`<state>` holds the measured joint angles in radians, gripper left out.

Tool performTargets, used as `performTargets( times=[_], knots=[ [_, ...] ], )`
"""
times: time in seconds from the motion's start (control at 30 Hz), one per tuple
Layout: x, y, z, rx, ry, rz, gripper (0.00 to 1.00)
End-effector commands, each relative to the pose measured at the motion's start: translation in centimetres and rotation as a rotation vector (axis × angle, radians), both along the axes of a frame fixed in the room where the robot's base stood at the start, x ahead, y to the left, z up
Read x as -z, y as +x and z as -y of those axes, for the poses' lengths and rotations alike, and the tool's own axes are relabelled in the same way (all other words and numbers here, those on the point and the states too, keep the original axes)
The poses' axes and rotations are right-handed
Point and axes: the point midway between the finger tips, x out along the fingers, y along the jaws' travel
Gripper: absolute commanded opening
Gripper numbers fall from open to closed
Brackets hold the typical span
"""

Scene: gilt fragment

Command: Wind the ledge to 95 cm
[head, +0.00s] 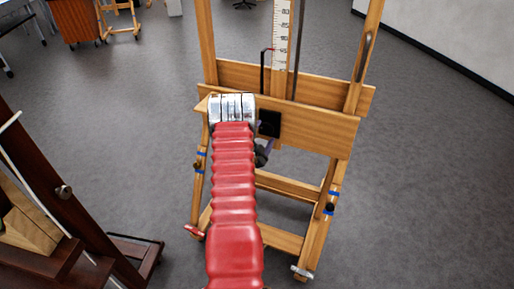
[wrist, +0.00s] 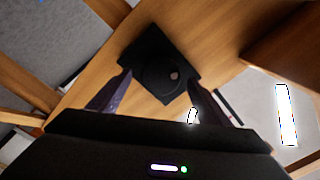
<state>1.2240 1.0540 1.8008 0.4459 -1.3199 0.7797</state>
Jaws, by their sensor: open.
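A wooden easel (head: 330,142) stands ahead with a ledge (head: 232,72) across it. A white scale (head: 281,28) runs up its middle, its numbers too small to read surely. A black square block (head: 269,123) sits on the front board; in the wrist view the block (wrist: 150,47) has a round dark hub with a pale centre. My gripper (wrist: 158,80) is open, its fingers either side of the hub. Contact cannot be told. In the head view my arm mostly hides the gripper (head: 262,152).
A dark wooden frame (head: 80,215) with a round knob stands close at the left. The easel's legs carry blue tape bands and floor clamps, one red (head: 194,231), one grey (head: 301,272). Grey floor is open at the right, up to a white wall (head: 450,35).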

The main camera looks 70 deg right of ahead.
Motion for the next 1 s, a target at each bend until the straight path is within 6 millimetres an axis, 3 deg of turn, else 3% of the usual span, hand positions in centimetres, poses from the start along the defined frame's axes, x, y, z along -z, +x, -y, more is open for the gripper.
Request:
performTargets(
  times=[0.7, 1.0],
  knots=[
    [0.3, 1.0, -11.3, -0.002, 0.003, -0.002, 0.71],
    [0.2, 1.0, -12.8, 0.0, 0.001, 0.0, 0.71]
  ],
)
